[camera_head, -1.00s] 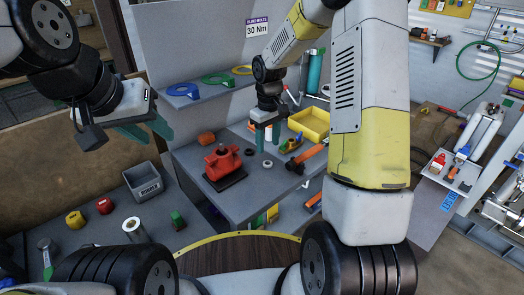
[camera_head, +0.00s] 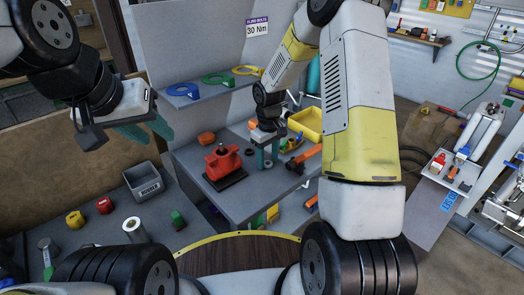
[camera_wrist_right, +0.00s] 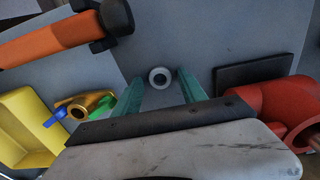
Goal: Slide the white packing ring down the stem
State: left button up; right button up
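The white packing ring (camera_wrist_right: 159,77) lies flat on the grey bench, a pale ring around a dark hole. In the right wrist view it sits between and just beyond the teal fingertips of my right gripper (camera_wrist_right: 160,88). The fingers are apart and do not visibly touch it. In the head view my right gripper (camera_head: 266,160) points down at the bench and hides the ring. The red valve body (camera_head: 223,163) stands on a dark plate to its left; I cannot make out its stem clearly. My left gripper (camera_head: 148,130) is open and empty, high at the left.
A black ring (camera_head: 249,152) lies between valve and right gripper. An orange-handled tool (camera_head: 303,158) and yellow bin (camera_head: 305,123) are to the right. An orange part (camera_head: 206,138) lies behind the valve.

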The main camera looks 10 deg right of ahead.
grip_shut()
jog(key=shift+r, duration=3)
jog(key=c, duration=0.6)
grip_release()
grip_shut()
